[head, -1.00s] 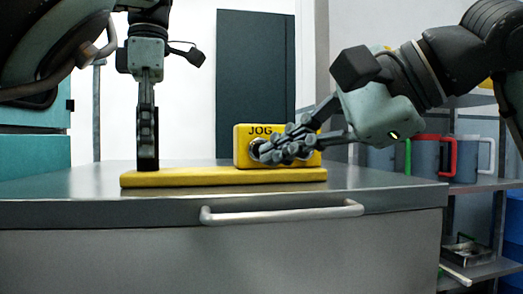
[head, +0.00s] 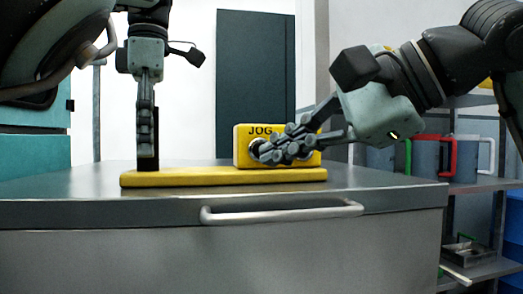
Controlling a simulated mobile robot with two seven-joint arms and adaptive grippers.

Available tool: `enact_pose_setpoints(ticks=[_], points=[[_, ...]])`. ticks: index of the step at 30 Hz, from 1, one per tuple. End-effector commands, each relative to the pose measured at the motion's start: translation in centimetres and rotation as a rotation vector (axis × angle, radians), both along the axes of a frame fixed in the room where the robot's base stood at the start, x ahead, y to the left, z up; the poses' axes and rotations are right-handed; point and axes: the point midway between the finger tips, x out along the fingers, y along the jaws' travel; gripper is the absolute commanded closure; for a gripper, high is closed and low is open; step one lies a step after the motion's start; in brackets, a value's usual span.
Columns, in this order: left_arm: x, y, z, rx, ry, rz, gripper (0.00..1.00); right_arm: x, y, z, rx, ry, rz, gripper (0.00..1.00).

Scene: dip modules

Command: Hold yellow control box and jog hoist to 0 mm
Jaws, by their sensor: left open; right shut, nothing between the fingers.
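The yellow control box (head: 244,155), marked JOG, stands at the right end of a flat yellow base (head: 225,177) on the metal bench. My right gripper (head: 262,153) is shut with nothing between its fingers. Its fingertips are at the box's front face, over the left button area, and hide much of that face. I cannot tell whether they press a button. My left gripper (head: 147,166) points straight down over the left part of the base, well left of the box. It is open, seen edge-on, with its tips near the base. No hoist or mm reading shows.
The steel bench (head: 390,190) has a bar handle (head: 282,212) along its front edge. Its top is clear left and right of the yellow base.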

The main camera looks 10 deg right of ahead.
Motion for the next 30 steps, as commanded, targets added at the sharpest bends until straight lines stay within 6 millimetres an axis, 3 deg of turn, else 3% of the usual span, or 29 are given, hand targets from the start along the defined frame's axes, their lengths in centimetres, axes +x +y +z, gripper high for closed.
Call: enact_pose_setpoints(ticks=[8, 30], points=[[0.0, 0.0, 0.5, 0.000, 0.000, 0.000, 0.45, 0.0, 0.0, 0.5, 0.000, 0.000, 0.000, 1.00], [0.0, 0.0, 6.5, 0.000, 0.000, 0.000, 0.45, 0.0, 0.0, 6.5, 0.000, 0.000, 0.000, 1.00]])
